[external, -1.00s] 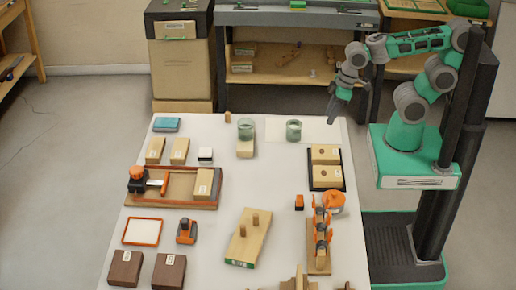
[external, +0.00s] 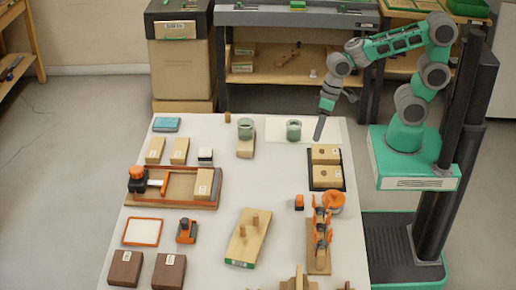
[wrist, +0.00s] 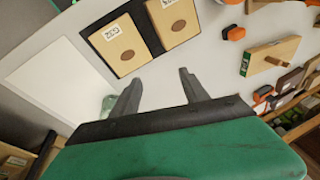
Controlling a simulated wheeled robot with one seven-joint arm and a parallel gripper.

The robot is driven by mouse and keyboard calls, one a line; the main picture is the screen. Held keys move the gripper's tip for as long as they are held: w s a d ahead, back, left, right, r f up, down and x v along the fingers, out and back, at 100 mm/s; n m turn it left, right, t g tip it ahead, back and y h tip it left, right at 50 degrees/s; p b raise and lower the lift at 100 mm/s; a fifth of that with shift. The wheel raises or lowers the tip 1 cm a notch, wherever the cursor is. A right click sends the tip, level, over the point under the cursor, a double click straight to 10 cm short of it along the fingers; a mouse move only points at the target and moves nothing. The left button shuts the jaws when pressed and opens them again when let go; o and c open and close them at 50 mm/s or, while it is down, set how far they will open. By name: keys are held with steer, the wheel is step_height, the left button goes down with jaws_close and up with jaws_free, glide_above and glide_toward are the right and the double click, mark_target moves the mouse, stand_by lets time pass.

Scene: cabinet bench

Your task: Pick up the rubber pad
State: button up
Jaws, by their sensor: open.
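No object is plainly marked as the rubber pad. A flat teal pad-like block (external: 166,124) lies at the table's back left corner and best fits the name. My gripper (external: 319,130) is over the back right of the table, far to the right of the teal block, pointing down. In the wrist view my gripper (wrist: 158,82) has its two fingers apart with nothing between them. The teal block does not show in the wrist view.
Two greenish glass jars (external: 293,130) stand at the back, left of my gripper. A dark tray (external: 313,186) holds two wooden blocks in front of it. A white sheet (wrist: 55,82) lies nearby. Wooden blocks and an orange-brown tray (external: 200,204) fill the left side.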

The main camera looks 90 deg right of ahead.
mark_target(300, 195)
steer(key=w+a+f+m+y, duration=0.1)
steer(key=a+f, duration=0.1)
steer(key=w+a+f+m+g+y, duration=0.1)
steer(key=w+a+f+m, duration=0.1)
steer(key=a, duration=0.1)
steer(key=w+a+f+m+y+b, duration=0.1)
steer(key=a+f+m+y, duration=0.1)
steer(key=a+f, duration=0.1)
steer(key=shift+w+g, duration=0.2)
steer(key=shift+g, duration=0.1)
steer(key=a+f+m+y, duration=0.1)
steer(key=a+m+y, duration=0.1)
steer(key=m, duration=0.1)
steer(key=w+a+f+m+y, duration=0.1)
steer(key=a+m+y, duration=0.1)
steer(key=m, duration=0.1)
steer(key=a+f+m+g+y+b, duration=0.1)
steer(key=a+m+y, duration=0.1)
steer(key=a+m, duration=0.1)
steer(key=shift+w, duration=0.35)
steer(key=shift+a+m+y, duration=0.2)
steer(key=shift+m+y, duration=0.4)
steer(key=shift+a, duration=0.35)
steer(key=x, duration=0.7)
steer(key=shift+w+a+r, duration=0.2)
steer(key=shift+a+r, duration=0.05)
steer(key=shift+c, duration=0.4)
jaws_close()
